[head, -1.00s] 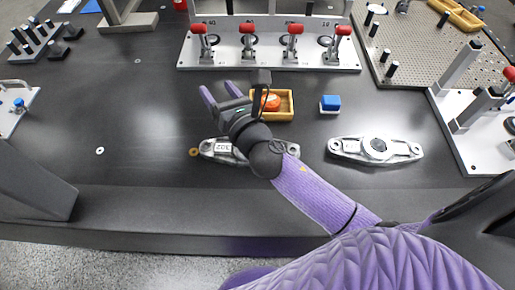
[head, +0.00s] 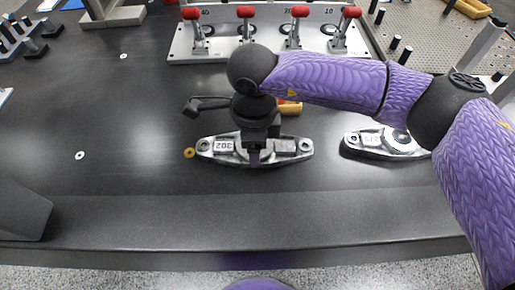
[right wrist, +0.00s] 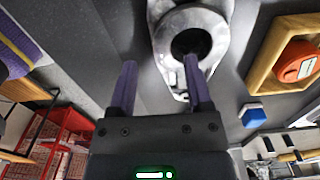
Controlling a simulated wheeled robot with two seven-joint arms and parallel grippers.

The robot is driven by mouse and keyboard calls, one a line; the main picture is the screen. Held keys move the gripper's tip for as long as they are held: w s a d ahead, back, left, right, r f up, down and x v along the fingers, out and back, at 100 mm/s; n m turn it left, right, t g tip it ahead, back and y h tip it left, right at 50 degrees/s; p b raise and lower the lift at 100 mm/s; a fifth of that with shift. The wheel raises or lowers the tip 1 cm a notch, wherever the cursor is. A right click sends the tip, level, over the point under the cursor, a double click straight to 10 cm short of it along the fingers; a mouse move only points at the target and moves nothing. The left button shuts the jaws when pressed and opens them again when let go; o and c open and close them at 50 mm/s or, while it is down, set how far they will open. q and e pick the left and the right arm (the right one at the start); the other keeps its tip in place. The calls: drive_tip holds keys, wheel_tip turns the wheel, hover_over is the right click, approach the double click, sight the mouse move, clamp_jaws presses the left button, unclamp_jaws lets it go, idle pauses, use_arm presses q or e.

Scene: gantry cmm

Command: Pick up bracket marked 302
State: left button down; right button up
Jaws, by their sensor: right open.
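The silver bracket marked 302 (head: 224,147) lies flat on the dark table, its label readable at its left end. My right gripper (head: 254,158) is over the middle of this bracket in the head view and hides part of it. In the right wrist view, the two purple fingers of the gripper (right wrist: 160,88) are apart with nothing held between them. The bracket's round centre (right wrist: 190,25) lies beyond them, and the right finger overlaps its hole in the picture. Contact cannot be told. My left gripper is not in view.
A second silver bracket (head: 365,139) lies to the right, partly behind my arm. A wooden tray (right wrist: 262,82) with a red object (right wrist: 297,62) and a blue block (right wrist: 253,115) are close by. A clamp fixture (head: 225,50) stands behind.

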wheel_tip(320, 180, down, 5)
drive_tip(key=shift+w+f+b, duration=0.1)
drive_tip(key=shift+w+b, duration=0.05)
drive_tip(key=shift+b, duration=1.05)
drive_tip(key=shift+r, duration=0.2)
drive_tip(key=shift+a, duration=0.1)
drive_tip(key=c, duration=0.6)
clamp_jaws()
